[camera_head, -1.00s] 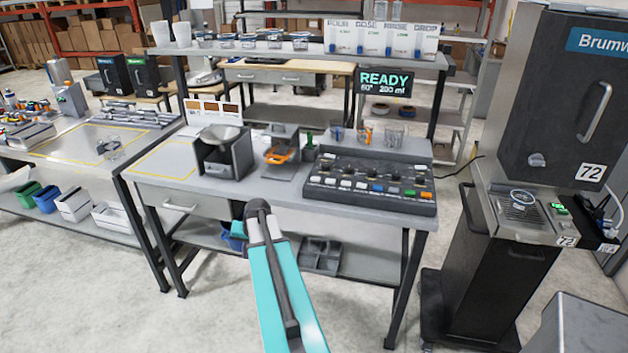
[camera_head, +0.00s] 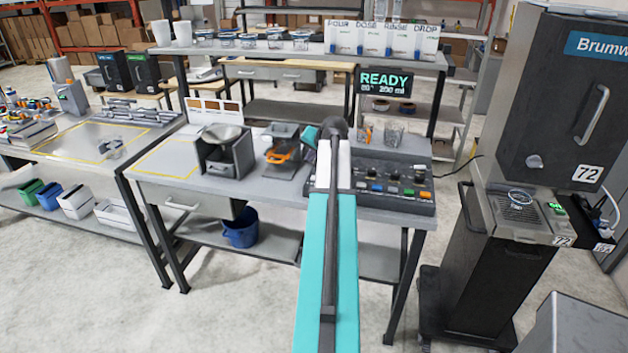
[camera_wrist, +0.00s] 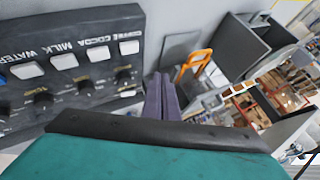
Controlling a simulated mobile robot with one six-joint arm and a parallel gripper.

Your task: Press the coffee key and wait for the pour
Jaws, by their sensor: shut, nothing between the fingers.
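The black key panel (camera_head: 405,199) sits on the middle bench, its left part hidden behind my arm in the head view. In the wrist view the panel (camera_wrist: 75,45) fills the upper left, labels upside down. The white coffee key (camera_wrist: 129,47) is nearest my fingers, beside the cocoa key (camera_wrist: 98,54). My gripper (camera_wrist: 160,82) is shut and empty, off the coffee end of the panel; its height is unclear. The head view hides the fingers behind my arm. The display (camera_head: 384,82) reads READY, with a smaller line ending in 200 ml.
A grey hopper box (camera_head: 225,155) and a stand with an orange clamp (camera_head: 279,155) are left of the panel. The stand also shows in the wrist view. Clear cups (camera_head: 394,134) stand behind the panel. A tall Brumw machine (camera_head: 560,110) is at right.

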